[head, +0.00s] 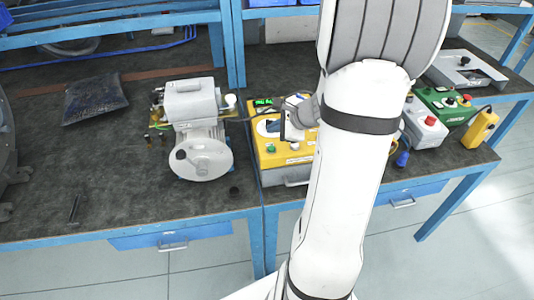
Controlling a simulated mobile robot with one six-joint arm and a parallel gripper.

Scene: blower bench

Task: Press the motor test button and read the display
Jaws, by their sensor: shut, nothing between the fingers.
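A yellow test box (256,161) stands on the bench in the middle of the head view, right of the motor unit. Its small display (263,102) glows green at the upper left of its top; the characters are too small to read. A green button (270,148) and a pale button (295,146) show near its front edge. I cannot read which one is the motor test button. My gripper (284,128) is shut and empty over the box's top, behind these buttons. My arm hides the box's right side. Contact with the box cannot be told.
A grey motor unit (190,102) with a round disc (203,160) stands left of the box. A dark pouch (96,98) lies farther left. Right of my arm are a white box with a red button (428,126), a green box (449,108) and a yellow pendant (481,130).

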